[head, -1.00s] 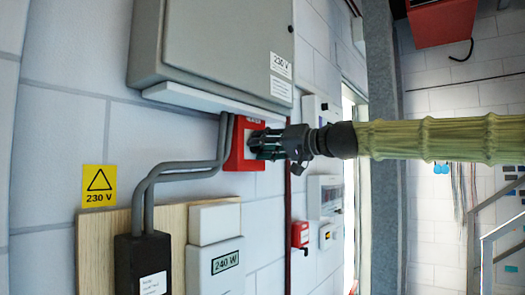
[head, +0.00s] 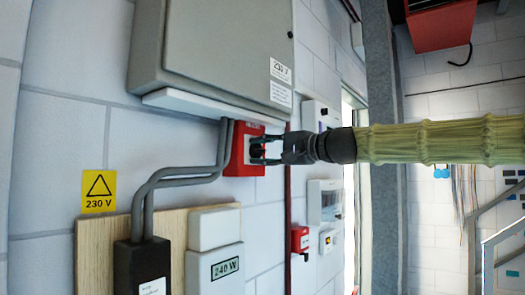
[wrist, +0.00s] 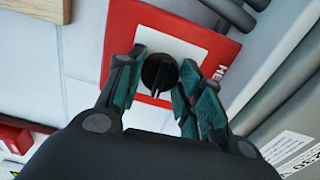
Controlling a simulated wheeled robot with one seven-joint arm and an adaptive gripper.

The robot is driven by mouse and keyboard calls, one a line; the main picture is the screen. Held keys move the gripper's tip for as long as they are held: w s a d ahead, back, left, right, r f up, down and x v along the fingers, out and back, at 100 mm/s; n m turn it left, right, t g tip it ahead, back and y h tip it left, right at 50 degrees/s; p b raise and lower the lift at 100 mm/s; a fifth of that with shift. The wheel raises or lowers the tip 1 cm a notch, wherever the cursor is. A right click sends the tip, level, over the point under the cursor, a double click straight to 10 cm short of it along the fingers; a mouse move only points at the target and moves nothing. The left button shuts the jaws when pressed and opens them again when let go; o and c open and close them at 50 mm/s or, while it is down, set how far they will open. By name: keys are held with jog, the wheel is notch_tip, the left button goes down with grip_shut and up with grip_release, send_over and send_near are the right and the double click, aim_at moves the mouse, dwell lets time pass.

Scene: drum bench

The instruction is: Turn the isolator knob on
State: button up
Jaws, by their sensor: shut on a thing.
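The isolator is a red box (head: 236,164) with a white face plate on the wall, under the grey cabinet. It also fills the upper middle of the wrist view (wrist: 117,58). Its round black knob (wrist: 157,70) has a raised grip bar, which runs roughly up and down in the wrist view. My gripper (head: 258,151) reaches in from the right in the head view. In the head view the fingers partly hide the knob.
A grey 230 V cabinet (head: 212,55) juts out just above the isolator. Grey conduits (head: 185,172) run along its left side to a black box (head: 143,264). A white 240 W box (head: 214,268) sits below.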

jog(key=shift+d+m, duration=0.1)
jog(key=shift+m, duration=0.3)
jog(key=o, duration=1.1)
jog(key=shift+w, duration=0.1)
jog(key=v, duration=1.2)
jog(key=shift+f, duration=0.1)
